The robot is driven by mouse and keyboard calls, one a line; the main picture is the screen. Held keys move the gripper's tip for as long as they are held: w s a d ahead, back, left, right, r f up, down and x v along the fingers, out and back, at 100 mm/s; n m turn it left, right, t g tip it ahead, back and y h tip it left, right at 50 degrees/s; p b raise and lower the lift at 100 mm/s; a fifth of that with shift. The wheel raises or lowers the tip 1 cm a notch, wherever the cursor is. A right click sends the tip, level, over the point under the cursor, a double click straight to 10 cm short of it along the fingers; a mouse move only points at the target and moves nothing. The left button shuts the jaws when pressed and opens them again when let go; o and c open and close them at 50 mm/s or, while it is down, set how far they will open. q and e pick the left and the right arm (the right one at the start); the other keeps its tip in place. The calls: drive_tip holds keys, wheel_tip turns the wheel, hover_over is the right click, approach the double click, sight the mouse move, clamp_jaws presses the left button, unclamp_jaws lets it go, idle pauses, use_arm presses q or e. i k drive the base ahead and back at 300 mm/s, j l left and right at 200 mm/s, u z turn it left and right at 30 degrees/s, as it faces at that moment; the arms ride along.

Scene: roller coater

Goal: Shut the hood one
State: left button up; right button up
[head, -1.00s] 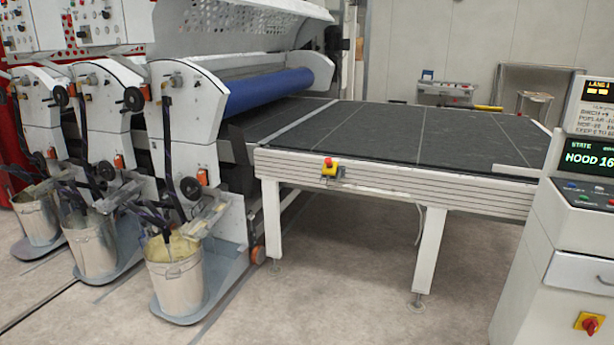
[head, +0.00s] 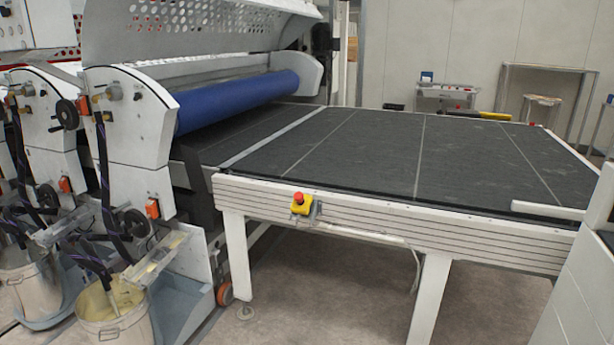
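The hood (head: 185,28) is a pale grey perforated cover at the top left of the head view. It stands raised above the blue roller (head: 240,100), which lies exposed beneath it. The hood's upper part is cut off by the top of the picture. I cannot tell from a label which hood is hood one. Neither of my grippers is in view.
The dark conveyor table (head: 385,150) fills the middle, with a red and yellow emergency stop (head: 300,204) on its front rail. Buckets (head: 112,318) stand at lower left. A white cabinet (head: 585,290) is close at right.

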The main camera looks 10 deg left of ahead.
sight(105, 40)
drive_tip(key=i+u, duration=0.3)
drive_tip(key=i, duration=0.45)
drive_tip(key=i+l+u, duration=0.25)
drive_tip(key=i, duration=0.55)
drive_tip(key=i+u, duration=0.25)
drive_tip(key=i, duration=0.25)
drive_tip(key=i+u, duration=0.25)
drive_tip(key=i, duration=0.25)
drive_tip(key=i+l+u, duration=0.25)
drive_tip(key=i, duration=0.25)
drive_tip(key=i+j, duration=0.05)
drive_tip(key=j, duration=0.05)
